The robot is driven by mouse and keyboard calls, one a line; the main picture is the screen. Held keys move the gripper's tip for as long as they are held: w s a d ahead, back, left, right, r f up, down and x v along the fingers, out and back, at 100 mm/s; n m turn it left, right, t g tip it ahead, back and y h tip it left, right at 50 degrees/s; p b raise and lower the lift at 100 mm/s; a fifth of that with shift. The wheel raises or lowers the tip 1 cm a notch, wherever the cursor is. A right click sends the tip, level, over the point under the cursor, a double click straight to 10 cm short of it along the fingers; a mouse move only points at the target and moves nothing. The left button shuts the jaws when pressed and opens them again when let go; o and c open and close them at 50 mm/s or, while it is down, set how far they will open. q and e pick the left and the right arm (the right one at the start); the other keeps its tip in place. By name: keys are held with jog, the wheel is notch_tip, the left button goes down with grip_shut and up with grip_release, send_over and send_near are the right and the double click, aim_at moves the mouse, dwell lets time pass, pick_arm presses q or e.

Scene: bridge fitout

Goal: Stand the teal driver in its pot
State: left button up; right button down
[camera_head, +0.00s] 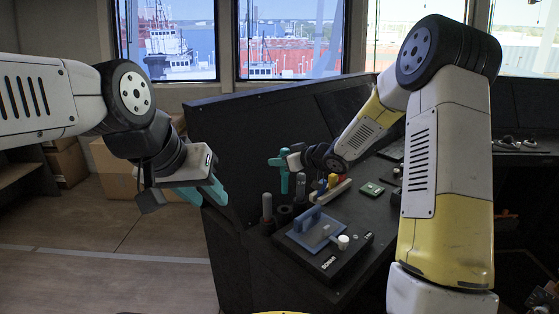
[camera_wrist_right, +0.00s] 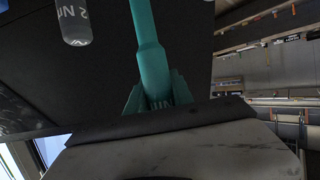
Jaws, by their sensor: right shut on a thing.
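The teal driver (camera_head: 284,183) hangs roughly upright from my right gripper (camera_head: 287,161), above the console top in the head view. The right wrist view shows the driver (camera_wrist_right: 152,65) between the teal fingers of the right gripper (camera_wrist_right: 157,96), which are shut on it. A dark, round pot (camera_head: 284,214) with no tool seen in it stands below and beside the driver, apart from it. Whether it is the driver's own pot I cannot tell. My left gripper (camera_head: 203,192) is at the left of the console, with its teal fingers apart and nothing seen between them.
A grey-and-red tool (camera_head: 267,207) and a grey tool (camera_head: 300,186) stand upright close by. A grey tool marked "2 N" (camera_wrist_right: 73,22) shows in the wrist view. A black device with a blue plate (camera_head: 316,229) lies in front. A green board (camera_head: 372,188) lies to the right.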

notch_tip(320, 180, down, 6)
jog(key=shift+f, duration=0.2)
dwell(0.4)
jog(key=shift+f, duration=0.1)
dwell(0.9)
jog(key=shift+f, duration=1.25)
jog(key=shift+f, duration=0.25)
jog(key=shift+f, duration=1)
jog(key=c, duration=1)
grip_release()
jog(key=shift+c, duration=0.2)
jog(key=shift+d, duration=0.1)
